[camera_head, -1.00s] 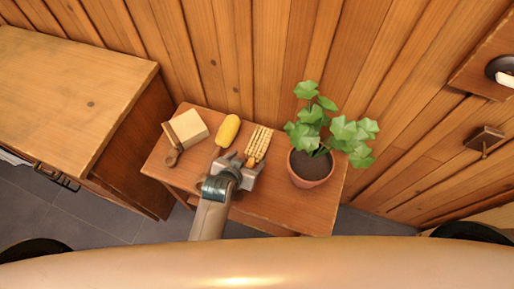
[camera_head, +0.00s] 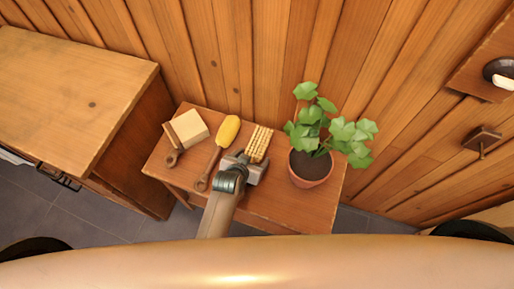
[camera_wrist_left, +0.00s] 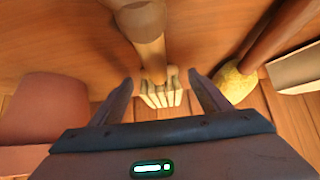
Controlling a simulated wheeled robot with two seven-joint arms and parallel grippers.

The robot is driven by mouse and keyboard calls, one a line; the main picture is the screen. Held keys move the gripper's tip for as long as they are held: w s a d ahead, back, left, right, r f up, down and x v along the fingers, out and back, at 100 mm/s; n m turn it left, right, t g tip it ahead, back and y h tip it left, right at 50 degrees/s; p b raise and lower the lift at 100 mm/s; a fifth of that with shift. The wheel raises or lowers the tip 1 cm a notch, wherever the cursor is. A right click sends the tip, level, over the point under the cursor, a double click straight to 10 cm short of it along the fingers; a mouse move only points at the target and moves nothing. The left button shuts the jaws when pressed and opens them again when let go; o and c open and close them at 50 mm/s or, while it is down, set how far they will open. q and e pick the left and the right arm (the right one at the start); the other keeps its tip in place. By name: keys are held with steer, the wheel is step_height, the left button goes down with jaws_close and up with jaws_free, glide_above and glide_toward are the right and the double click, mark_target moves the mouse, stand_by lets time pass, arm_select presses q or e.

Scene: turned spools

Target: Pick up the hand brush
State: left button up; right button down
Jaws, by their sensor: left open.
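The hand brush seems to be the one with pale tufted bristles (camera_head: 259,143), lying right of centre on the small wooden table. Its handle is hidden by my gripper in the head view. My left gripper (camera_head: 246,159) is open over the handle end. In the left wrist view, the round wooden handle (camera_wrist_left: 148,38) comes down from the top and the bristles (camera_wrist_left: 162,93) show between the open jaws (camera_wrist_left: 160,80). I cannot tell whether a finger touches it. My right gripper is not in view.
A yellow-headed brush (camera_head: 229,130) with a wooden handle lies just left. A cream block-like piece with a brown back and handle (camera_head: 188,127) lies further left. A potted plant (camera_head: 311,168) stands close on the right. The plank wall is behind; a cabinet (camera_head: 75,85) is left.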

arm_select(q)
steer(key=c, duration=1.2)
steer(key=shift+c, duration=0.2)
steer(key=shift+r, duration=0.1)
steer(key=shift+r, duration=0.1)
steer(key=shift+r+p, duration=0.45)
steer(key=shift+p, duration=0.2)
step_height(320, 180, up, 9)
steer(key=p, duration=0.9)
steer(key=shift+p, duration=0.35)
steer(key=shift+f, duration=0.1)
